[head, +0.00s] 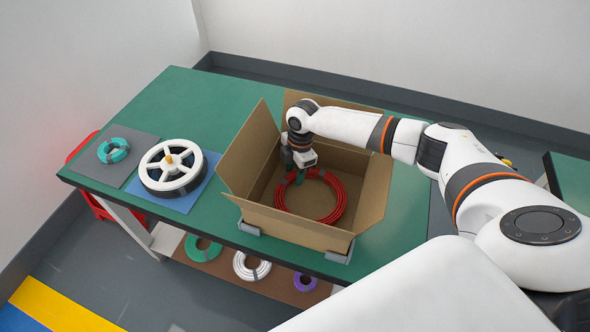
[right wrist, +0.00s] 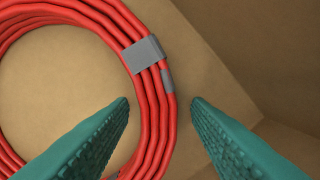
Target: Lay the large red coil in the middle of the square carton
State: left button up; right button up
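The large red coil (head: 334,208) lies flat on the floor of the open square carton (head: 287,228). In the right wrist view the red coil (right wrist: 150,112) shows a grey band around its strands. My right gripper (head: 293,180) is down inside the carton at the coil's left upper edge. In the right wrist view its two green fingers (right wrist: 160,101) are spread apart, with the coil's strands running between and below them. The fingers do not press on the coil. My left gripper is in neither view.
The carton stands on a green table (head: 205,95) with its flaps up. A white spool (head: 172,166) on a blue mat and a small green coil (head: 113,150) on a grey mat are at the left. Several coils, one white (head: 251,266), lie on a shelf below.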

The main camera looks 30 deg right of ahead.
notch_tip(320, 180, up, 12)
jog(key=d, duration=0.1)
jog(key=shift+d+r, duration=0.15)
jog(key=shift+d, duration=0.1)
